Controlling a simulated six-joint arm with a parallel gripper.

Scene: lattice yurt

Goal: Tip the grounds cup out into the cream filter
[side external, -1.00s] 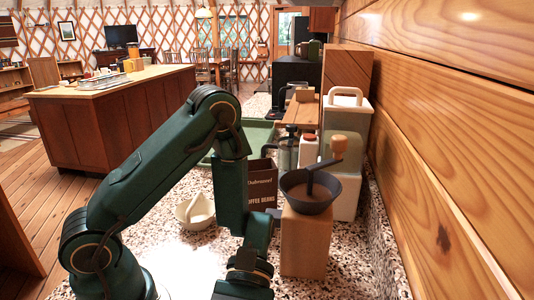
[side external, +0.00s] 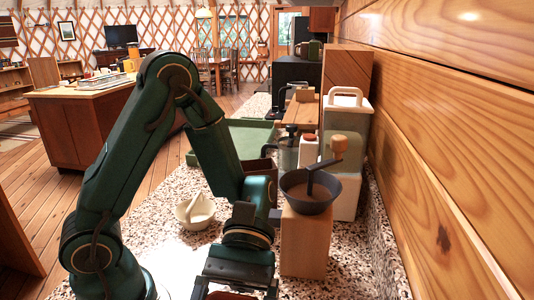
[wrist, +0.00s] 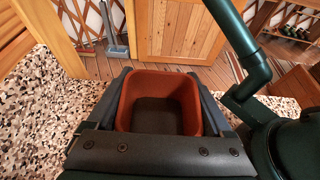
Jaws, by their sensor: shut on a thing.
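My gripper (side external: 236,286) is low at the bottom edge of the side view, shut on the reddish-brown grounds cup (side external: 232,296). Only a strip of the cup shows there. In the wrist view the cup (wrist: 125,101) sits upright between the jaws, with dark grounds (wrist: 158,115) inside. A small cream bowl-like vessel (side external: 186,221) stands on the speckled counter, above and left of my gripper in the side view; it looks like the cream filter. A pale stick-like piece shows in it. The cup is well apart from it. The wrist view does not show the filter.
A wooden block (side external: 304,247) carrying a dark bowl (side external: 310,205) stands right of my gripper. A dark carton (side external: 258,168) is mostly hidden behind my arm. A green tray (side external: 245,137) lies farther back. The wooden wall bounds the right. Speckled counter is bare around the cream vessel.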

